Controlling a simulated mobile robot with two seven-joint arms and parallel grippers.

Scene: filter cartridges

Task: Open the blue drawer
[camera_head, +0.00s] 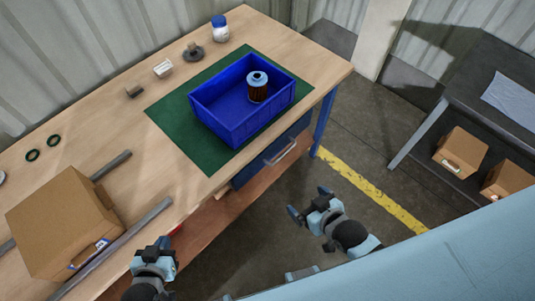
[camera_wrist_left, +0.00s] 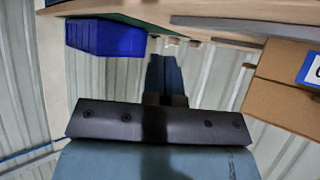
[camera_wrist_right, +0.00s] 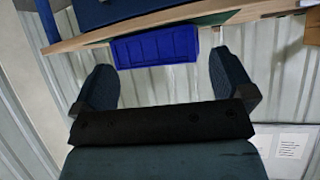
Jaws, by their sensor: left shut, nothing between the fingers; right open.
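The blue drawer (camera_head: 250,172) is under the bench top, below the blue bin. Its front looks flush with the bench, and its pale bar handle (camera_head: 281,152) faces the aisle. My right gripper (camera_head: 308,203) is open and empty, over the floor in front of the drawer and apart from the handle. Its two spread fingers also show in the right wrist view (camera_wrist_right: 166,85). My left gripper (camera_head: 164,246) is shut and empty, near the bench's front edge by the cardboard box. Its closed fingers show in the left wrist view (camera_wrist_left: 165,75).
The blue bin (camera_head: 220,124) holds a filter cartridge (camera_head: 257,88) and stands on a green mat (camera_head: 165,112). A cardboard box (camera_head: 55,222) lies between grey rails on the bench. A blue bench leg (camera_head: 325,120) stands right of the drawer. The aisle floor is open.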

